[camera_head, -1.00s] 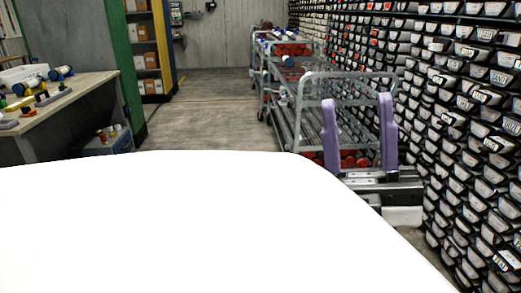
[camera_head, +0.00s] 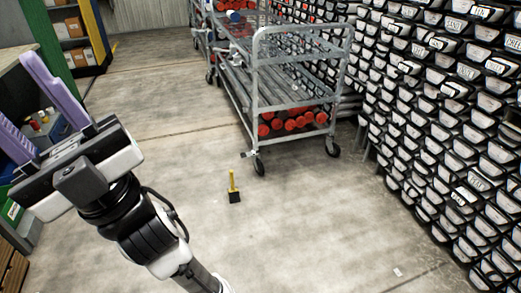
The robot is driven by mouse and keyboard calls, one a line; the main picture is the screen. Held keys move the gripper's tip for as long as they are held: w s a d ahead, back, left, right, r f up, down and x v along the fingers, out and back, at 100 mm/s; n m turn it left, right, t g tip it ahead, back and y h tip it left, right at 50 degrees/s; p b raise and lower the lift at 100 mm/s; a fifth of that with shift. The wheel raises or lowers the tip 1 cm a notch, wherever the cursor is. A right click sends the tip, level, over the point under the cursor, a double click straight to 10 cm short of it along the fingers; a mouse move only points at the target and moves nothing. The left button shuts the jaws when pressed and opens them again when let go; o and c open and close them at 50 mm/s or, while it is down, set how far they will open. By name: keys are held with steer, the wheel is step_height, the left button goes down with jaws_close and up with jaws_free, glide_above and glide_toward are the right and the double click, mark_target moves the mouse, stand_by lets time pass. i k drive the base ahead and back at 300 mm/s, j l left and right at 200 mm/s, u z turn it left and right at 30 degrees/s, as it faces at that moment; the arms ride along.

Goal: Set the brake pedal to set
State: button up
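A grey metal trolley (camera_head: 300,76) stands in the middle of the head view on black casters. Its near left caster (camera_head: 258,164) has a small light part beside it. A small yellow upright piece with a black foot (camera_head: 234,188) stands on the floor in front of the trolley, apart from it. It may be the brake pedal; its setting cannot be told. My gripper (camera_head: 13,88) is at the left edge, its two purple fingers wide apart. Nothing shows between the fingers that they touch. It is well left of the yellow piece.
A wall of labelled core trays (camera_head: 450,110) fills the right side. More trolleys stand behind the near one. A bench (camera_head: 18,60) and green post (camera_head: 45,40) are at left. The concrete floor (camera_head: 300,220) around the yellow piece is clear.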

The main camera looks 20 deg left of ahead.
mark_target(243, 155)
steer(key=u, duration=0.75)
steer(key=i, duration=0.7)
steer(key=i+l+u, duration=0.1)
steer(key=i, duration=0.55)
steer(key=i+l, duration=0.1)
steer(key=i, duration=0.6)
steer(key=i+l, duration=0.1)
steer(key=i, duration=0.55)
steer(key=i+l+u, duration=0.1)
steer(key=i, duration=0.6)
